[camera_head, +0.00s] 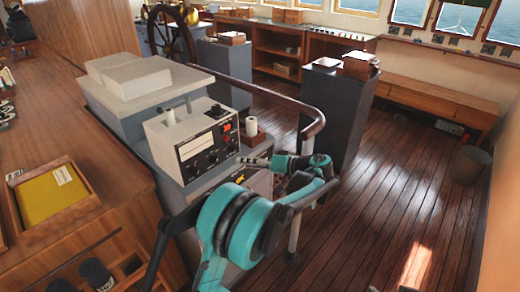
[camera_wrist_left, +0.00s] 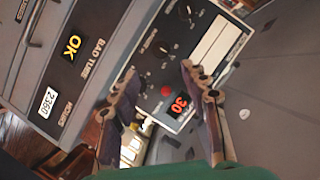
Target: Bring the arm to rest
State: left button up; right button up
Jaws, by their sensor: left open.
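My left arm (camera_head: 235,220), teal and dark grey, reaches in front of the grey console. Its gripper (camera_head: 243,161) points left, close to the white instrument box (camera_head: 195,138) with knobs and a red "30" readout. In the left wrist view the two dark fingers (camera_wrist_left: 158,72) are spread apart with nothing between them. Behind them the instrument panel (camera_wrist_left: 165,50) shows with its red readout (camera_wrist_left: 180,103). Whether the fingertips touch the box I cannot tell. My right gripper is not in view.
A curved rail (camera_head: 290,104) runs beside the arm. A grey pedestal (camera_head: 337,115) is behind. A wooden tray (camera_head: 85,204) with a yellow item lies at left.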

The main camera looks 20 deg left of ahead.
pick_arm(q)
jog(key=s+m+t+h, duration=0.2)
jog(key=s+m+h, duration=0.4)
jog(key=s, duration=0.7)
jog(key=s+d+f+t+h, duration=0.1)
jog(key=s+d+f+h, duration=0.2)
jog(key=s, duration=0.4)
jog(key=s+d+f+m+t+h, duration=0.1)
jog(key=s+d+f+t+h, duration=0.1)
jog(key=s+d+h, duration=0.3)
jog(key=s+d, duration=0.1)
jog(key=s, duration=0.2)
jog(key=shift+d+f+t+h, duration=0.2)
jog(key=shift+f+t+h, duration=0.1)
jog(key=shift+f+h, duration=0.1)
